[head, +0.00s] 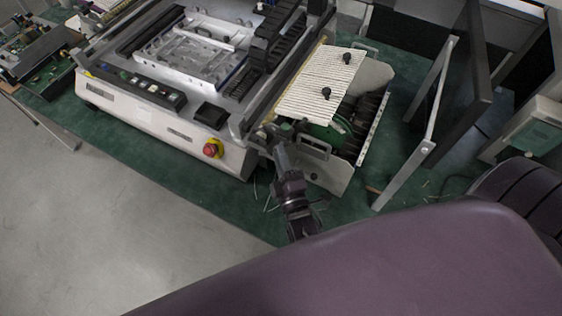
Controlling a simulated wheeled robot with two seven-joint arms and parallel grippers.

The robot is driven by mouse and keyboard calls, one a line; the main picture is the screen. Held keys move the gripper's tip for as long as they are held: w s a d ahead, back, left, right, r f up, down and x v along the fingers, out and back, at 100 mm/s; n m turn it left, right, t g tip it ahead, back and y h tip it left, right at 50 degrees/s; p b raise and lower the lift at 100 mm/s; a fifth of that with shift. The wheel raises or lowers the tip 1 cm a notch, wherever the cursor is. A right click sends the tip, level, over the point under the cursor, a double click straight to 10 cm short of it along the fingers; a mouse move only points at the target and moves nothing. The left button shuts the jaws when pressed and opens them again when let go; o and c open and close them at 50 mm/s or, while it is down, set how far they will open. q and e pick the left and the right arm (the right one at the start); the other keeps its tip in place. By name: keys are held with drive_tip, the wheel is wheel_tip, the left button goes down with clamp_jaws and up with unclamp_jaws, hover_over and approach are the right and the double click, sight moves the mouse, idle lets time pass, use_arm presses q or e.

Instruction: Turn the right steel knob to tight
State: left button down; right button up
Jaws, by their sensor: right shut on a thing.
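My right gripper (274,135) reaches up to the front right corner of the white machine (170,120). Its fingers are shut at the machine's edge, just left of a small grey handle on the side unit. The right steel knob lies between the fingers and is mostly hidden by them. I cannot tell from this view how far it is turned. My left gripper is out of view.
A red emergency button (211,149) sits on the machine's front, left of my gripper. A ribbed cream cover (320,80) with two black knobs lies to the right. A metal frame (425,145) stands farther right on the green table (150,155).

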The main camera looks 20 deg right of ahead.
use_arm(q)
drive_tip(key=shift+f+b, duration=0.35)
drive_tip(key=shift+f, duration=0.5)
use_arm(e)
drive_tip(key=shift+m+t, duration=0.4)
drive_tip(key=shift+m, duration=0.2)
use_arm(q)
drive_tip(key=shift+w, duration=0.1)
use_arm(e)
drive_tip(key=o, duration=0.9)
drive_tip(key=shift+o, duration=0.2)
drive_tip(key=shift+f, duration=0.1)
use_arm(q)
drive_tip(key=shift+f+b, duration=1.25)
use_arm(e)
drive_tip(key=v, duration=0.7)
drive_tip(key=shift+s+a, duration=0.2)
drive_tip(key=shift+s, duration=0.15)
